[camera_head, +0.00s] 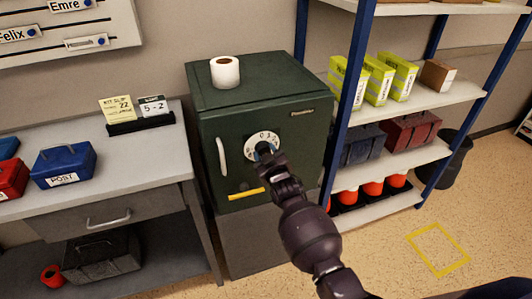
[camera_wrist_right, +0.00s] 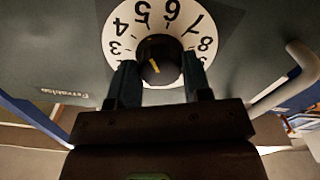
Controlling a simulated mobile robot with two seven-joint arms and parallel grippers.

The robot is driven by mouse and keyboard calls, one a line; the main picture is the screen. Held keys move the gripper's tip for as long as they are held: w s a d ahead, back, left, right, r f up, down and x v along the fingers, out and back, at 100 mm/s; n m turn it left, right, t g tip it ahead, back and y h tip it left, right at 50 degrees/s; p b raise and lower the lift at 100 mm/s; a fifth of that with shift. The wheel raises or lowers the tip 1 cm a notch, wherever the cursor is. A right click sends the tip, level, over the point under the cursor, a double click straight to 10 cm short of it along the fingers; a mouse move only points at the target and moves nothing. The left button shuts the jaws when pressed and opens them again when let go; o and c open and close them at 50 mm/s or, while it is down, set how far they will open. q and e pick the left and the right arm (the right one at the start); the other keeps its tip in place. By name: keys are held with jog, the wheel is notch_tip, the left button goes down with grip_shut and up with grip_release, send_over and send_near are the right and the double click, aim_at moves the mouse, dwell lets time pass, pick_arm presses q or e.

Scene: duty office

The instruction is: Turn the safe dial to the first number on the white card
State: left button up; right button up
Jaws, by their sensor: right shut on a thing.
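The dark green safe (camera_head: 228,120) stands right of the desk, with a white numbered dial (camera_head: 253,141) on its door. My right gripper (camera_head: 266,155) is shut on the black centre knob (camera_wrist_right: 161,50), one finger on each side. A yellow pointer line on the knob slants; which number it marks I cannot tell. The white card (camera_head: 152,107) reads "5 - 2" and stands in a black holder on the desk. My left gripper is not in view.
A yellow slip (camera_head: 118,108) reading "KIT SLIP 22" stands beside the card. The safe has a pale handle (camera_head: 221,157) left of the dial and a paper roll (camera_head: 225,72) on top. A blue-posted shelf (camera_head: 352,178) stands close on the right.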

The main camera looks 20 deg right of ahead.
jog(key=shift+m, duration=0.3)
dwell(0.4)
jog(key=o, duration=0.9)
